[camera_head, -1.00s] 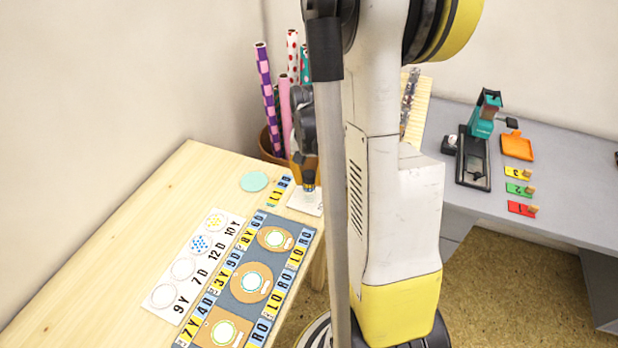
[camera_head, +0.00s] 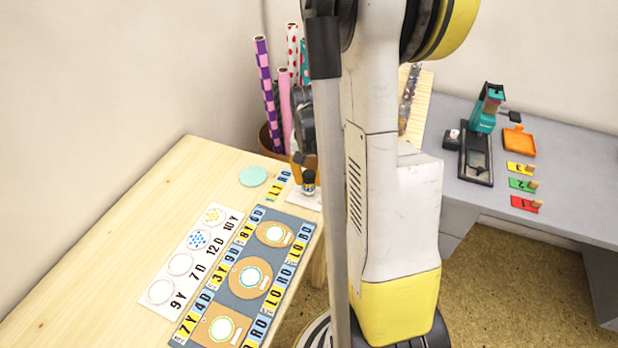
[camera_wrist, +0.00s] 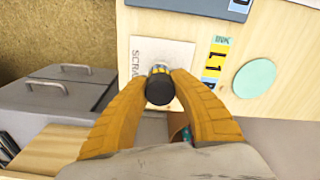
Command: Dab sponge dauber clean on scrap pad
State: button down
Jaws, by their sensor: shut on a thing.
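My gripper (camera_wrist: 160,85) is shut on the sponge dauber, whose black round end (camera_wrist: 159,90) faces the wrist camera. A yellow and grey band shows just beyond that end. The white scrap pad (camera_wrist: 145,52), with "SCRAP" lettering along its left side, lies on the wooden table beyond the dauber. In the head view the dauber (camera_head: 309,182) is at my gripper's tip, over the scrap pad (camera_head: 311,202) near the table's right edge. Its sponge end is hidden in the wrist view, and I cannot tell whether it touches the pad.
A teal disc (camera_head: 253,176) lies left of the pad. A white card with circles (camera_head: 180,264) and a grey mat (camera_head: 243,304) with wooden pieces and lettered strips lie nearer. Wrapping rolls (camera_head: 265,85) stand behind the table. The table's left part is clear.

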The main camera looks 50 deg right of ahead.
jog(key=shift+f+b, duration=0.35)
jog(key=shift+f, duration=0.2)
dwell(0.7)
jog(key=shift+r, duration=0.15)
jog(key=shift+r+p, duration=0.45)
jog(key=shift+r, duration=0.05)
dwell(0.4)
jog(key=shift+r+p, duration=1.7)
jog(key=shift+r, duration=0.6)
